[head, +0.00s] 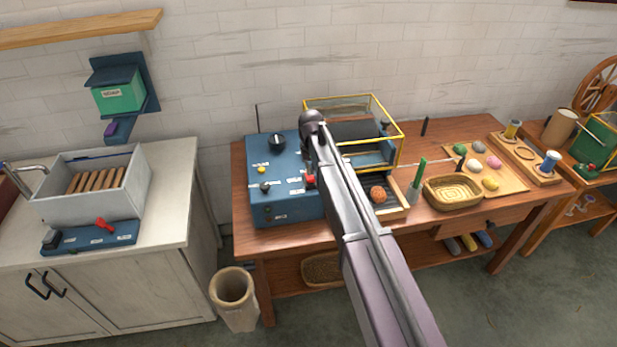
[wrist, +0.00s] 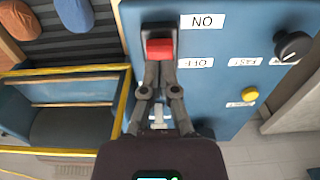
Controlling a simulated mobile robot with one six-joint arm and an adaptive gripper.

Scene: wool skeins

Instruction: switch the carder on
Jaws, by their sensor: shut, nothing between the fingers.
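The carder is a blue machine (head: 285,205) with a yellow-framed clear cover (head: 372,105), standing on the wooden table. Its red switch (wrist: 160,47) sits in a black housing (wrist: 158,29) on the blue panel; it also shows in the head view (head: 310,181). The red part lies at the housing's end nearer the OFF label (wrist: 195,63), away from the ON label (wrist: 203,21). My gripper (wrist: 159,68) is shut and empty, its fingertips right at the red switch's edge. I cannot tell whether they touch it. In the head view my arm hides the gripper.
A black knob (wrist: 292,47) and a yellow button (wrist: 250,94) are beside the switch. The yellow frame (wrist: 122,100) is close to my gripper. A green post (head: 419,173) and a wicker basket (head: 453,205) stand to the right on the table.

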